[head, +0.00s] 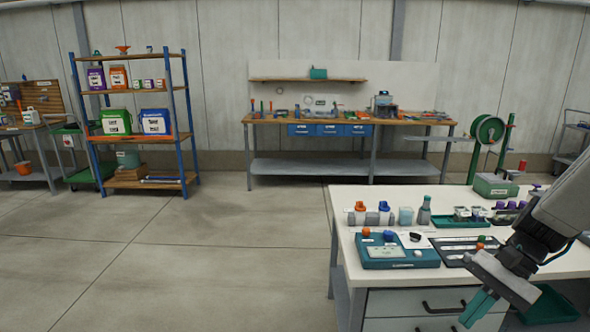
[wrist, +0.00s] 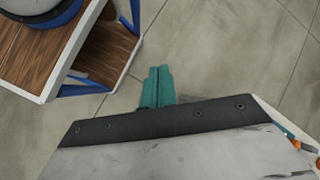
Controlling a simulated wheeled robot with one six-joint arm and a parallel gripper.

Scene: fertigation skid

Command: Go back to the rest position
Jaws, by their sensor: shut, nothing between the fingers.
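My gripper (head: 478,308) is at the lower right of the head view, in front of the white workbench (head: 345,222) and its drawers. Its teal fingers are together with nothing between them. In the wrist view the shut fingers (wrist: 157,86) point out over bare concrete floor, apart from any object.
A blue shelf rack (head: 157,96) and a long back bench (head: 350,120) stand behind. Open floor lies at the left.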

